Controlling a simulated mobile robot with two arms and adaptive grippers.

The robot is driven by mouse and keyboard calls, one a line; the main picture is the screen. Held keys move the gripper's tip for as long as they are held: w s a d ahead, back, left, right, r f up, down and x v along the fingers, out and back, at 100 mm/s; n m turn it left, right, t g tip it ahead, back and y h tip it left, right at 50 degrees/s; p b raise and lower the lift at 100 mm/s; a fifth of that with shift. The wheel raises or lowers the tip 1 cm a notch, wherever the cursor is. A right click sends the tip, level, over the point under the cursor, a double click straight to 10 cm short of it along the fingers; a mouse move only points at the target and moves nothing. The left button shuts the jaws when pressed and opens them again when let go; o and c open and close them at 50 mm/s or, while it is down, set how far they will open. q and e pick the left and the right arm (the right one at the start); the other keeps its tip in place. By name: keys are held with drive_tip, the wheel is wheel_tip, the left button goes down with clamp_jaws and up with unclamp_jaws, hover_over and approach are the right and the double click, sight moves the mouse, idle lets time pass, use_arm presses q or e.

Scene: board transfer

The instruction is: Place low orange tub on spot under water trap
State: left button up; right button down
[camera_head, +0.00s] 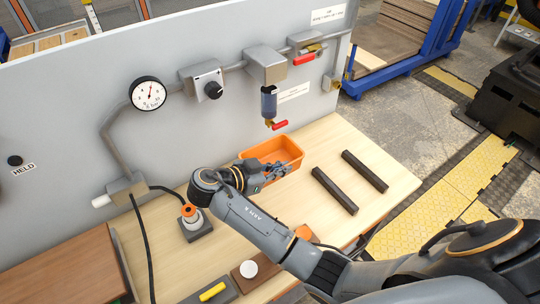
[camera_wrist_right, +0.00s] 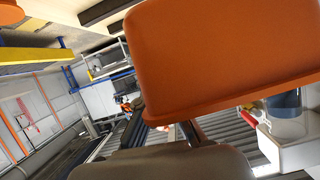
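The low orange tub (camera_head: 262,150) is at the back of the bench, below the water trap (camera_head: 269,103) on the grey panel. My right gripper (camera_head: 278,171) is at the tub's near side and overlaps its front wall. In the right wrist view the tub (camera_wrist_right: 225,55) fills the upper right, very close, with its rim just above the gripper. The fingers are partly hidden there, so I cannot tell whether they grip the rim. The marked spot is not visible. The water trap (camera_wrist_right: 285,108) also shows at the right of the wrist view. My left gripper is out of view.
Two dark bars (camera_head: 335,190) lie right of the tub. A grey block with an orange-topped fitting (camera_head: 190,213) stands left of my right arm. A gauge (camera_head: 148,93), a knob box (camera_head: 205,80) and a red-handled valve (camera_head: 305,59) are on the panel. The bench's right end is clear.

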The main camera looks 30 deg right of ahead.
sight(277, 155)
drive_tip(key=shift+w+a+f, duration=0.1)
drive_tip(key=shift+w+f, duration=0.05)
drive_tip(key=shift+w, duration=0.05)
drive_tip(key=w+d+f+b, duration=0.1)
drive_tip(key=w+b, duration=0.1)
drive_tip(key=w+d+f+b, duration=0.1)
drive_tip(key=w+f+b, duration=0.1)
drive_tip(key=w+b, duration=0.1)
drive_tip(key=w+d+f+b, duration=0.1)
drive_tip(key=w+b, duration=0.2)
drive_tip(key=shift+d+f, duration=0.3)
drive_tip(key=shift+f, duration=0.05)
drive_tip(key=w+f+b, duration=0.1)
drive_tip(key=f+b, duration=0.1)
drive_tip(key=w+d+f+b, duration=0.1)
drive_tip(key=w+b, duration=0.1)
drive_tip(key=b, duration=0.1)
drive_tip(key=shift+d+f, duration=0.2)
drive_tip(key=shift+f, duration=0.2)
drive_tip(key=shift+w+d+f+b, duration=0.1)
drive_tip(key=shift+w+f+b, duration=0.15)
drive_tip(key=shift+w+b, duration=0.25)
drive_tip(key=shift+d+f+b, duration=0.1)
drive_tip(key=shift+f+b, duration=0.2)
drive_tip(key=shift+b, duration=0.25)
drive_tip(key=f+b, duration=0.2)
drive_tip(key=shift+w+f, duration=0.2)
drive_tip(key=shift+f, duration=0.45)
